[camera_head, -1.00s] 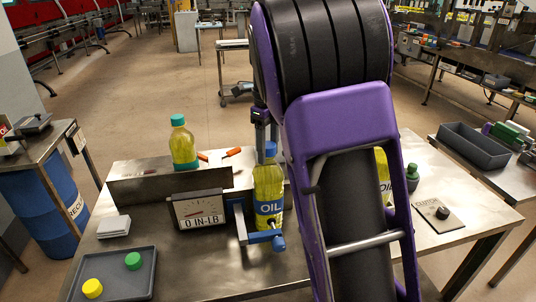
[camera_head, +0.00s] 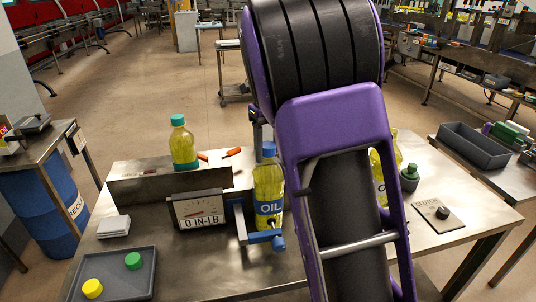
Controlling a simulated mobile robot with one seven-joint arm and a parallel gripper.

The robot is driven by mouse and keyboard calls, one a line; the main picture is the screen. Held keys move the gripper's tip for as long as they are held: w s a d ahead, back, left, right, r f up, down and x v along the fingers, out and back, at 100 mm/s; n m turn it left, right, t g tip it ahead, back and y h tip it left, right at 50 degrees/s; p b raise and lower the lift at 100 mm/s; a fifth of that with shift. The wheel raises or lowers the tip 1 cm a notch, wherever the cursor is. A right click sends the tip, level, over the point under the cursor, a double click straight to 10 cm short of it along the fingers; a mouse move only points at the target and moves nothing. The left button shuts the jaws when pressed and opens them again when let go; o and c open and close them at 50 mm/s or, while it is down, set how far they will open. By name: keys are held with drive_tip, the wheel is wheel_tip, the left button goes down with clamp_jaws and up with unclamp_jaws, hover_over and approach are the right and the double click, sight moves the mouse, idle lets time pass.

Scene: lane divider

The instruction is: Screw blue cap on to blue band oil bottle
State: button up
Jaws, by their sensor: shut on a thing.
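The blue band oil bottle (camera_head: 268,194) stands upright on the steel table, behind the blue-handled clamp, with yellow oil and a blue "OIL" label. The blue cap (camera_head: 269,149) is at the top of its neck; whether its threads are engaged cannot be seen. My gripper (camera_head: 268,143) is over the bottle top, shut on the blue cap. My purple arm hides most of the gripper, so its fingertips are hard to make out.
A torque gauge (camera_head: 200,213) reading "0 IN-LB" is left of the bottle. A green-capped bottle (camera_head: 183,147) stands on a steel block behind. A tray (camera_head: 133,289) holds yellow and green caps. Another oil bottle (camera_head: 391,165) and a clutch plate (camera_head: 438,214) are at right.

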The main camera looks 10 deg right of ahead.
drive_tip(key=shift+m, duration=0.6)
drive_tip(key=shift+m, duration=0.9)
drive_tip(key=shift+m, duration=0.8)
drive_tip(key=o, duration=0.9)
drive_tip(key=shift+c, duration=0.2)
drive_tip(key=shift+n, duration=0.8)
